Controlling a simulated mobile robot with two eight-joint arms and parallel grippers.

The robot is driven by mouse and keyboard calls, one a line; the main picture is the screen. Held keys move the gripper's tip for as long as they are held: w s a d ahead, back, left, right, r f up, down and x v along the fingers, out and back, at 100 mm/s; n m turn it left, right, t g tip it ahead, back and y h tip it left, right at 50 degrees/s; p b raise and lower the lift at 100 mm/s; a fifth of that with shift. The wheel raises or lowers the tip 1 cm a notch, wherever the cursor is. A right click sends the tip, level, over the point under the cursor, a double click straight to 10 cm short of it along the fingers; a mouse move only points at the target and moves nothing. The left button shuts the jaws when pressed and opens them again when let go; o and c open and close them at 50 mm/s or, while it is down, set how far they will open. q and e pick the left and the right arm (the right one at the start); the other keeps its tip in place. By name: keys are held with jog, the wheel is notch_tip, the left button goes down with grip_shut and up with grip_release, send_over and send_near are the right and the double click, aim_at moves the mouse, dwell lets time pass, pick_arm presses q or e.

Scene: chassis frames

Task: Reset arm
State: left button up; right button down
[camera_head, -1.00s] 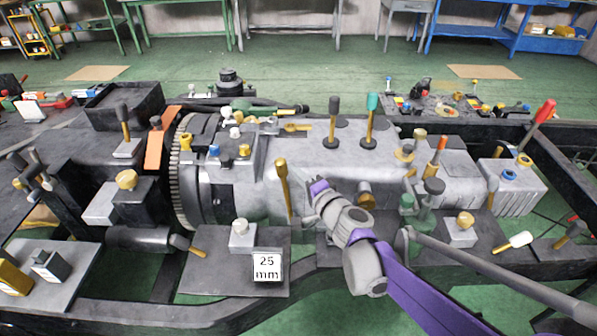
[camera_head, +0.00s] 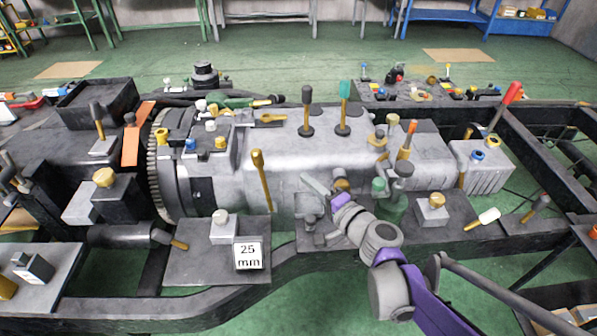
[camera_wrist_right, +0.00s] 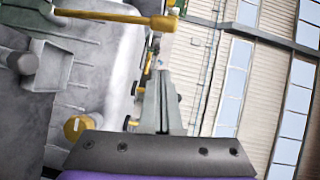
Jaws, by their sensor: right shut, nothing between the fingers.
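My right arm comes in from the lower right of the head view, with purple and grey links. Its gripper (camera_head: 317,186) is over the front side of the grey gearbox housing (camera_head: 330,155), pointing up and left. In the right wrist view the gripper's two grey fingers (camera_wrist_right: 161,105) lie together, shut and empty. A yellow-handled lever (camera_wrist_right: 125,17) passes beyond the fingertips there, and a yellow knob (camera_wrist_right: 76,128) is left of the fingers. I cannot tell whether the fingers touch the housing. My left gripper is not in view.
The black chassis frame (camera_head: 120,306) runs along the front. A yellow lever (camera_head: 261,178) and a block marked 25 mm (camera_head: 248,255) stand left of my right gripper. Upright levers (camera_head: 306,110) stand on the housing. Open green floor (camera_head: 280,65) lies behind.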

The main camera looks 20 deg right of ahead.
jog(key=shift+s, duration=0.2)
jog(key=shift+d, duration=0.1)
jog(key=s+a+f+n+g+p, duration=0.2)
jog(key=s+a+n+g+p, duration=0.45)
jog(key=s+a+n, duration=0.35)
jog(key=s+d+n+g+h+p, duration=0.3)
jog(key=s+d, duration=0.4)
jog(key=s, duration=0.4)
jog(key=shift+s+d+f+g+h+p, duration=0.4)
jog(key=shift+g+h, duration=0.25)
jog(key=shift+h, duration=0.35)
